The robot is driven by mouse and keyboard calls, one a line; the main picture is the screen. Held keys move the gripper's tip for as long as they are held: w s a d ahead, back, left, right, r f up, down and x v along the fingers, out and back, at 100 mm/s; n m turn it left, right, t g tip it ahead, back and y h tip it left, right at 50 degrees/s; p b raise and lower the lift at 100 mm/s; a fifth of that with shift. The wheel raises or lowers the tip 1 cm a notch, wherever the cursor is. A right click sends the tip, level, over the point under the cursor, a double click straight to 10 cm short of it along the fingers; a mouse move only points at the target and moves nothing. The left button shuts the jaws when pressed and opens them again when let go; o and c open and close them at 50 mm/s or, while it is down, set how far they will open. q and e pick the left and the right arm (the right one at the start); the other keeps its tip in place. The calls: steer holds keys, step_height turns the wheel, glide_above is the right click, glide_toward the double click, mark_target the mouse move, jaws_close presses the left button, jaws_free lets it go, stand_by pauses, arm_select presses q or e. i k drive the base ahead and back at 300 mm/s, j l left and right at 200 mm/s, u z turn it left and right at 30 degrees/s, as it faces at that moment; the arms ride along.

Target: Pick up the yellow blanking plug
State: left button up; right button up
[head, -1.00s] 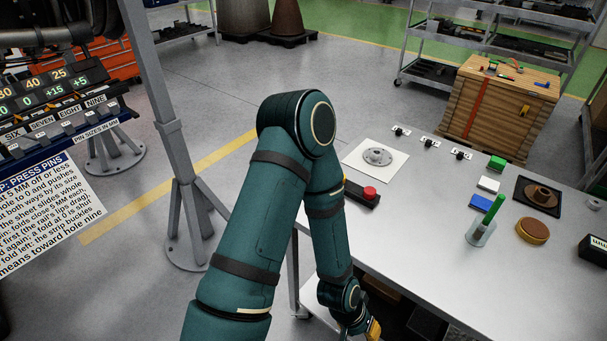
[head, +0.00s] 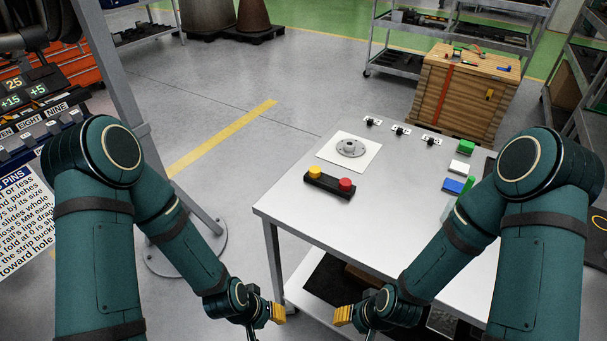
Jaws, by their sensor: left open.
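A black bar (head: 330,187) lies near the left edge of the grey table. A round yellow cap (head: 315,172) and a red cap (head: 345,184) stand on it. I cannot tell whether the yellow cap is the blanking plug; no other plainly plug-like yellow thing shows on the table. My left gripper (head: 266,316), with yellow-orange finger pads, is open and empty, low in front of the table's near left corner. My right gripper (head: 348,317) hangs by the table's front edge, apart from the bar; its fingers are partly cut off at the bottom.
On the table (head: 295,212) are a white plate with a grey flanged part (head: 351,148), several small black fittings, and green, white and blue blocks (head: 457,186). My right arm hides the table's right side. A wooden crate (head: 462,95) stands behind. A grey post (head: 135,128) stands left.

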mark_target(314, 172)
steer(key=i+j+z, duration=0.15)
steer(key=j, duration=0.25)
steer(key=i+j+z, duration=0.2)
steer(key=j, duration=0.2)
steer(key=j+z, duration=0.15)
steer(key=j, duration=0.3)
